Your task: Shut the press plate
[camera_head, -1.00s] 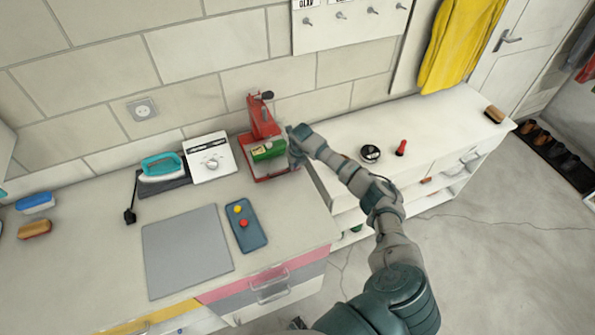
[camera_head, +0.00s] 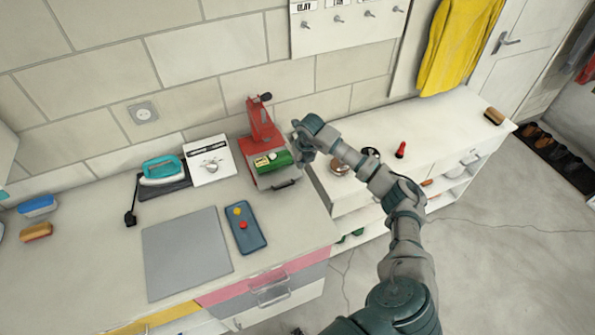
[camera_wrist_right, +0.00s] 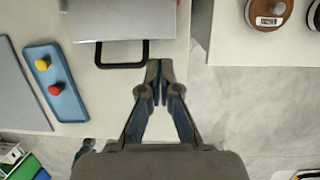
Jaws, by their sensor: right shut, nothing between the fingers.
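The red press (camera_head: 262,128) stands on the counter against the wall, with a green block (camera_head: 272,160) in it. A grey plate with a black handle (camera_head: 286,184) juts out low at the press's front right. In the right wrist view the plate (camera_wrist_right: 122,22) is at the top, seen from above, with its black handle (camera_wrist_right: 122,65) below it. My right gripper (camera_wrist_right: 157,66) is shut and empty, its tips just right of the handle; I cannot tell if they touch. In the head view my right gripper (camera_head: 298,152) is right of the press. My left gripper is not in view.
A blue tray (camera_head: 240,238) with a yellow and a red knob lies in front of the press, beside a grey mat (camera_head: 187,252). Round items sit on the right cabinet (camera_head: 430,130).

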